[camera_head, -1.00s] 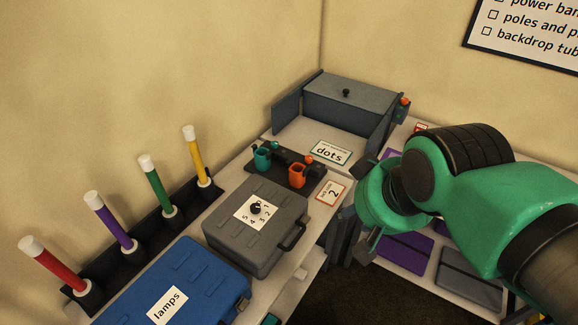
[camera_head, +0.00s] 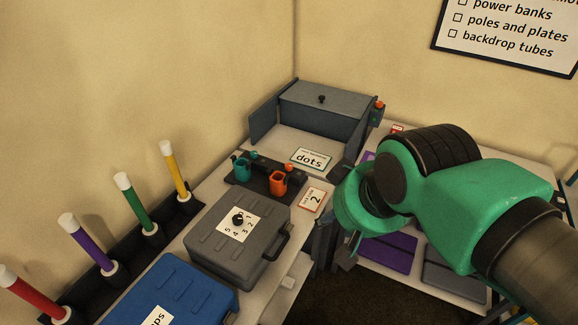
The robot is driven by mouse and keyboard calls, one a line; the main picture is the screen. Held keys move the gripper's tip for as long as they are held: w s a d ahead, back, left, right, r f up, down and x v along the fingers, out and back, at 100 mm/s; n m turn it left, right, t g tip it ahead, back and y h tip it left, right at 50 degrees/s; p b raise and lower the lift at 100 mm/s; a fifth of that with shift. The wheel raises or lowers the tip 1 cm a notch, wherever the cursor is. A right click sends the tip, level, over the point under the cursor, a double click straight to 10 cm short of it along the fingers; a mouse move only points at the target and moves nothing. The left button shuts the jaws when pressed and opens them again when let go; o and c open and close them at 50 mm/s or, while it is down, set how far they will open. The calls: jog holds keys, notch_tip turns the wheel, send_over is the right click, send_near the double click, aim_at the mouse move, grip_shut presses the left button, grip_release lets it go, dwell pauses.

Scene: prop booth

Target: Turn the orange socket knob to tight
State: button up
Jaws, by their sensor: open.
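An orange socket (camera_head: 278,184) stands upright on a dark base plate (camera_head: 258,186) on the left counter, with a small orange knob (camera_head: 279,167) at its back edge. The knob's exact setting is too small to tell. A teal socket (camera_head: 241,168) with its own teal knob stands left of it on the same plate. A card reading "2" (camera_head: 312,199) lies just right of the plate. My gripper (camera_head: 334,246) is beside the counter's right edge, to the right of and apart from the orange socket. Its jaws are open and partly hidden by my green wrist.
A grey case (camera_head: 215,237) with a dial stands in front of the sockets, and a blue case (camera_head: 175,295) nearer. A grey open-fronted box (camera_head: 325,105) and a "dots" card (camera_head: 311,159) are behind. Coloured tubes (camera_head: 135,203) line the left wall.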

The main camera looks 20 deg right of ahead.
jog(key=shift+w, duration=0.1)
jog(key=w+r+n+g+p, duration=0.1)
jog(key=w+r+n+p, duration=0.3)
jog(key=w, duration=0.9)
jog(key=n+g+p, duration=0.5)
jog(key=n+p, duration=0.2)
jog(key=n, duration=0.7)
send_over(289, 165)
notch_tip(289, 165, down, 21)
jog(key=shift+f, duration=0.15)
notch_tip(289, 165, down, 14)
jog(key=shift+r+b, duration=0.2)
jog(key=shift+b, duration=0.8)
